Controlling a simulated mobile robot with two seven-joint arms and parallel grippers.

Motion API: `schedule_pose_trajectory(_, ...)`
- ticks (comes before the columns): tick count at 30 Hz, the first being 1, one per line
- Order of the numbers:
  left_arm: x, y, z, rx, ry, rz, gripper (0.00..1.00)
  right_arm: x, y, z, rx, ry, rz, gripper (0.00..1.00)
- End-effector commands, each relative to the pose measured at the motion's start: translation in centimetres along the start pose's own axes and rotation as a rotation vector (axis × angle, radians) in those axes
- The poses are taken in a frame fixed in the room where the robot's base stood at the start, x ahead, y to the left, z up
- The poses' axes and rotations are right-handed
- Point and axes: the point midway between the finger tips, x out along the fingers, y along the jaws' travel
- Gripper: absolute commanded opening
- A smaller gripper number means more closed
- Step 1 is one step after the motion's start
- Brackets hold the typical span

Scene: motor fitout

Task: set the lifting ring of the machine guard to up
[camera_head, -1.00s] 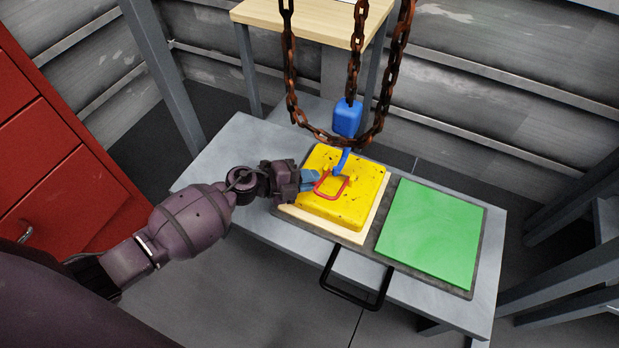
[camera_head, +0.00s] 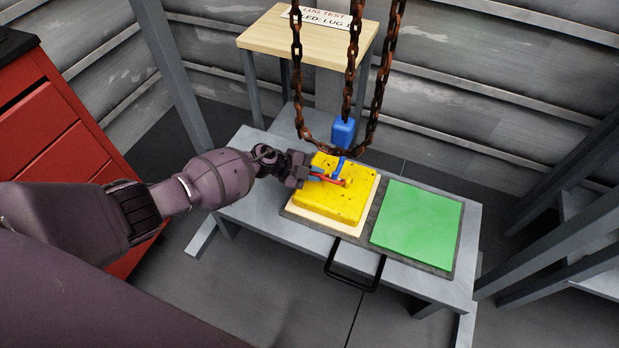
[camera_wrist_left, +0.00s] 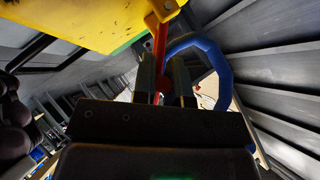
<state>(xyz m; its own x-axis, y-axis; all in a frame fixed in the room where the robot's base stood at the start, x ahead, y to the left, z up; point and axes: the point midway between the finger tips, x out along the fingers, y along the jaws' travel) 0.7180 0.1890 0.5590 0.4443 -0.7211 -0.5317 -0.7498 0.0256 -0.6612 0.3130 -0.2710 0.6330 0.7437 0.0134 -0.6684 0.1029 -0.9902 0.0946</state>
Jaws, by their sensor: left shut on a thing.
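The machine guard (camera_head: 327,207) is a yellow block on a pale board on the grey bench. Its red lifting ring (camera_head: 334,181) shows nearly edge-on above the guard's top, so its exact angle is hard to tell. My left gripper (camera_head: 317,176) comes from the left and is shut on the ring. The left wrist view shows the red ring (camera_wrist_left: 161,42) between the two fingers, running up to a yellow lug (camera_wrist_left: 162,12). The blue hook (camera_wrist_left: 222,70) curves close beside the fingers. My right gripper is not in view.
A blue hook block (camera_head: 343,132) hangs over the guard among rusty chains (camera_head: 376,80). A green plate (camera_head: 418,224) lies right of the guard, on a dark tray with a black handle (camera_head: 354,283). A wooden-topped stand (camera_head: 300,38) is behind; red drawers (camera_head: 60,130) stand left.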

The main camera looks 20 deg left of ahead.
Motion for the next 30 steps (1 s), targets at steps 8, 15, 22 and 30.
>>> schedule_pose_trajectory(8,0.0,-2.5,0.1,-0.171,-0.002,0.174,0.00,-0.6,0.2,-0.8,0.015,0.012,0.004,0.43)
schedule_pose_trajectory(15,0.7,-3.1,0.7,-0.327,-0.001,0.329,0.00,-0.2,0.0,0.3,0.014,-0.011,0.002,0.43)
schedule_pose_trajectory(22,1.2,-3.8,1.1,-0.443,0.001,0.442,0.00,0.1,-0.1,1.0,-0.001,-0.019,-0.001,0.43)
schedule_pose_trajectory(30,1.4,-4.4,1.3,-0.517,0.002,0.515,0.00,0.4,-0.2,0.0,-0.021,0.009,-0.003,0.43)
